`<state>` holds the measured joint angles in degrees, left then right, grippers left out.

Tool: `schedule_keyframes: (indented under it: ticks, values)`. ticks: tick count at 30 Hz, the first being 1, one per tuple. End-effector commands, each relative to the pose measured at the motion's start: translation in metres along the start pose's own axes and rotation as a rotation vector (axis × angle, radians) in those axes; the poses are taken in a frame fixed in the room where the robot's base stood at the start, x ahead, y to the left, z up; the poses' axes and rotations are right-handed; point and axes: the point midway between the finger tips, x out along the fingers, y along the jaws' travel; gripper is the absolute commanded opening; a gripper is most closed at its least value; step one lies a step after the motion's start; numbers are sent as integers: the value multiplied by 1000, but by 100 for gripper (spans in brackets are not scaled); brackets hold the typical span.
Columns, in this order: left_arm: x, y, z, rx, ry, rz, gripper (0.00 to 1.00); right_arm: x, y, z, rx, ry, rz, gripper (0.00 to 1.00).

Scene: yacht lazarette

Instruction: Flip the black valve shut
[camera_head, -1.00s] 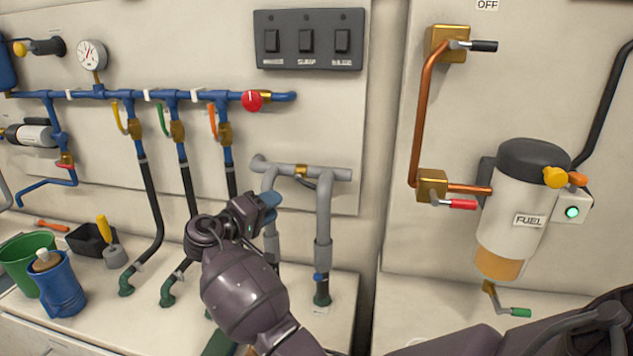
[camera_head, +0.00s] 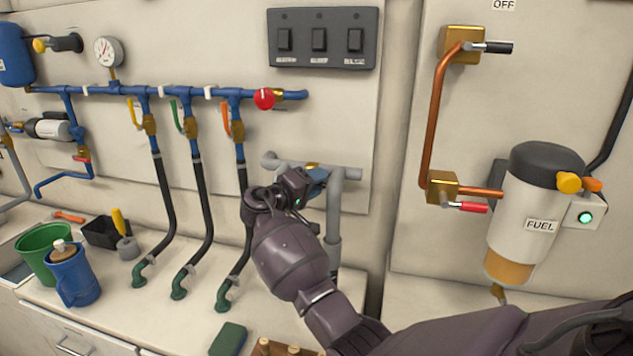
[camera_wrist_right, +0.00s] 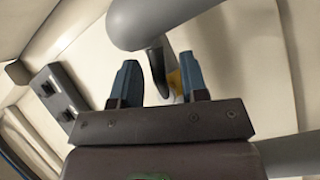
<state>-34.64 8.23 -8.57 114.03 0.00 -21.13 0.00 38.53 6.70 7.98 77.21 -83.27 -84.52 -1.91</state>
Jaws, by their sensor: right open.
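A grey pipe (camera_head: 345,173) is mounted on the wall below the switch panel, with a small brass valve body (camera_head: 313,166) on it. In the right wrist view a black lever (camera_wrist_right: 157,68) stands between the fingertips, beside the thick grey pipe (camera_wrist_right: 150,18), with brass showing behind it. My right gripper (camera_head: 318,182) is open, its blue fingers in front of this pipe; it also shows in the wrist view (camera_wrist_right: 158,80). Whether a finger touches the lever I cannot tell. In the head view my gripper hides the lever. My left gripper is not in view.
Another black-handled valve (camera_head: 487,47) sits on the copper pipe under an OFF label. A red-handled valve (camera_head: 466,207) and the fuel filter (camera_head: 538,205) are at right. Black hoses (camera_head: 205,205) run left of my arm. A green bucket (camera_head: 42,247) stands at far left.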

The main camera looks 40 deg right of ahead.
Motion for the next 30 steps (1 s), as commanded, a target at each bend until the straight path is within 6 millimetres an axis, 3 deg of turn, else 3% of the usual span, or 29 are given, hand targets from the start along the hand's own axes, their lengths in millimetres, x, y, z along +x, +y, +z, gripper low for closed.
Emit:
schedule_keyframes:
  ticks: [10,18,30]
  values:
    - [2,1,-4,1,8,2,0,4,0,0,0,0,0,40]
    - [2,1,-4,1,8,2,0,3,0,0,0,0,0,0]
    - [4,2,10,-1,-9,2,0,2,-4,0,106,-25,-62,0]
